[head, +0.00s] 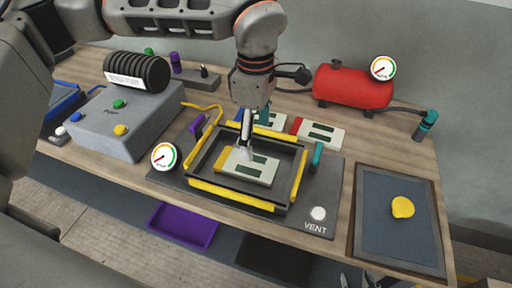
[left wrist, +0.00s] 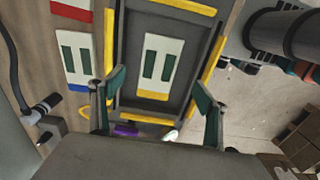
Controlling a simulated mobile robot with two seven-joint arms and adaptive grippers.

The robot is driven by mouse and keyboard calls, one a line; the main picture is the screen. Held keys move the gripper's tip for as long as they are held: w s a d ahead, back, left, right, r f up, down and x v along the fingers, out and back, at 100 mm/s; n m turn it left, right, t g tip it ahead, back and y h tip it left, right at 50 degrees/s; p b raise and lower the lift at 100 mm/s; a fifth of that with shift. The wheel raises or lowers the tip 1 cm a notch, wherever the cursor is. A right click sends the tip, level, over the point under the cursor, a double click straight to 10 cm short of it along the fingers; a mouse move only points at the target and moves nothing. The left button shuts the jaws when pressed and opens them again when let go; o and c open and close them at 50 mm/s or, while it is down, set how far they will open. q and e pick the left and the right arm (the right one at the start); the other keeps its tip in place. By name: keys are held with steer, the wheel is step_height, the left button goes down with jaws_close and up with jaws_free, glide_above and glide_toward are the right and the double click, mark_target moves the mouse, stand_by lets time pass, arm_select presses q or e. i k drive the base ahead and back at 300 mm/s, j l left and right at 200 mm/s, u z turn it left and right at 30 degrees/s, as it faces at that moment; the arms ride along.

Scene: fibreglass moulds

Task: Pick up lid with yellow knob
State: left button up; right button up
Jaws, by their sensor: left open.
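The lid is a flat dark grey panel (head: 385,235) with a round yellow knob (head: 402,207). It lies in a wood-edged frame at the right end of the bench in the head view. My left gripper (head: 246,148) points down over the black mould frame, well to the left of the lid. In the left wrist view its two fingers (left wrist: 158,92) are spread, with a white card (left wrist: 158,42) beyond them and nothing held. The lid is not in the wrist view. Grey parts at the bottom edge of the head view may be my right gripper (head: 366,281).
The mould frame (head: 240,197) has yellow and black bars. A red tank (head: 350,87) with a gauge stands at the back. A grey button box (head: 130,125) is at left. A VENT button (head: 318,213) sits between mould and lid. A purple tray (head: 183,226) is below.

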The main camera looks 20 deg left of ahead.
mark_target(396, 226)
steer(key=k, duration=1)
